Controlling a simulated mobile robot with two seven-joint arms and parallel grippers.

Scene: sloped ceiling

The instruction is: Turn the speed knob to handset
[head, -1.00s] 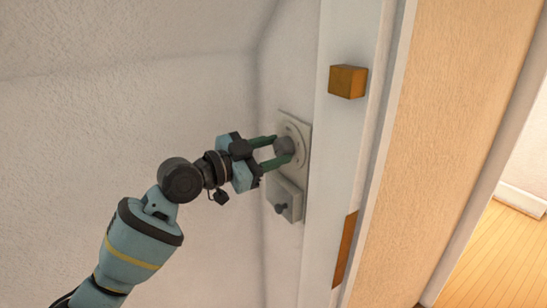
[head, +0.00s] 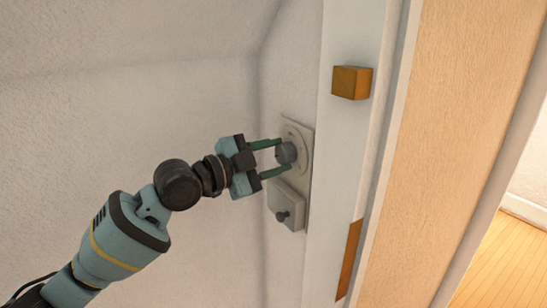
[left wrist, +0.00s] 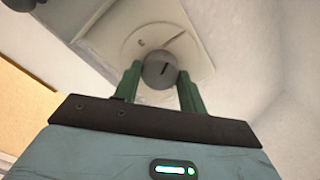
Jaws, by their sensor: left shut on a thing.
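The speed knob (head: 287,153) is a round grey knob on a pale round dial on a wall plate (head: 306,134). In the left wrist view the knob (left wrist: 160,70) shows a short dark mark on its face, slightly tilted from upright. The dial (left wrist: 141,40) around it carries a small mark and a thin line; lettering cannot be read. My left gripper (head: 277,157) reaches it from the left, its two green fingers shut on opposite sides of the knob. It also shows in the left wrist view (left wrist: 159,84). My right gripper is in neither view.
A second plate (head: 290,197) with a small dark knob (head: 283,216) sits just below. A white door frame (head: 338,140) with an orange block (head: 351,83) stands close on the right. Blank wall lies left; a wood floor (head: 500,262) shows beyond the opening.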

